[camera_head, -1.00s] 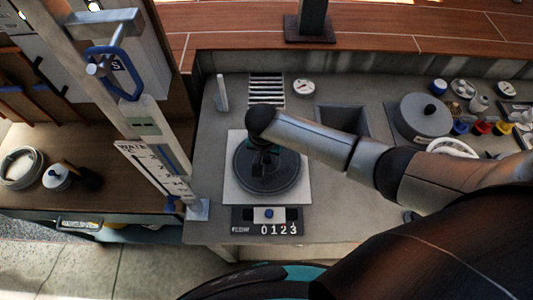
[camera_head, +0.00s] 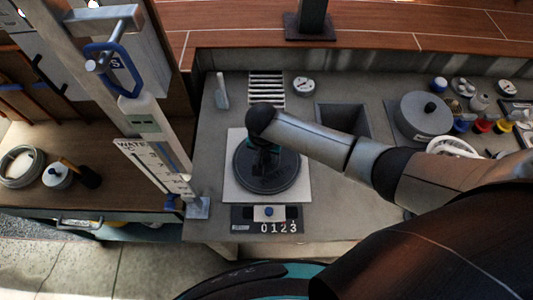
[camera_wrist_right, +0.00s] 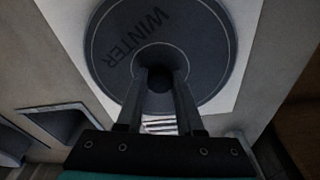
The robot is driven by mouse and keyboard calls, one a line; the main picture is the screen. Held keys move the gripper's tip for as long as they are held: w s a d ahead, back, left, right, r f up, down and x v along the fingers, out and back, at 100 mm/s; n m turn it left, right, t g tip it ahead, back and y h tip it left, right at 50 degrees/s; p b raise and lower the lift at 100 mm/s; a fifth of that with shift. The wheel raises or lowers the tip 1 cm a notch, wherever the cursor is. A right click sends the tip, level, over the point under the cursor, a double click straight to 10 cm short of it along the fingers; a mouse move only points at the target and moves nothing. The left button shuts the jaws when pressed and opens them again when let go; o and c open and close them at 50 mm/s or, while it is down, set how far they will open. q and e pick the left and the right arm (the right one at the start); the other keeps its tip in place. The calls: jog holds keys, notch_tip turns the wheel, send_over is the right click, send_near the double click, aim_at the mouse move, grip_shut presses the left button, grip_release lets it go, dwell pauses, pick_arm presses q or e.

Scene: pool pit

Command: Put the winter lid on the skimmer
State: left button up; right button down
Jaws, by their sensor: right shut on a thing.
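The winter lid (camera_head: 268,181) is a dark round disc over a white square plate (camera_head: 233,192) on the grey counter. The skimmer opening itself is hidden under the lid. In the right wrist view the lid (camera_wrist_right: 205,45) shows the word WINTER and a dark central knob. My right gripper (camera_wrist_right: 158,82) is shut on that knob, with a finger on each side. In the head view my right gripper (camera_head: 264,148) is above the lid, mostly hidden by its own wrist. I cannot tell whether the lid touches the plate. My left gripper is not in view.
A 0123 number panel (camera_head: 270,218) lies in front of the plate, and a slotted grate (camera_head: 266,88) behind it. A rectangular recess (camera_head: 343,121) and a grey round lid (camera_head: 423,116) are to the right. A post with a water scale (camera_head: 158,165) stands at left.

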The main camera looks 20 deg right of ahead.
jog(key=shift+f, duration=0.1)
jog(key=shift+c, duration=2.3)
grip_release()
jog(key=shift+o, duration=0.2)
jog(key=shift+o, duration=0.6)
jog(key=shift+r+p, duration=2.5)
jog(key=shift+p, duration=0.45)
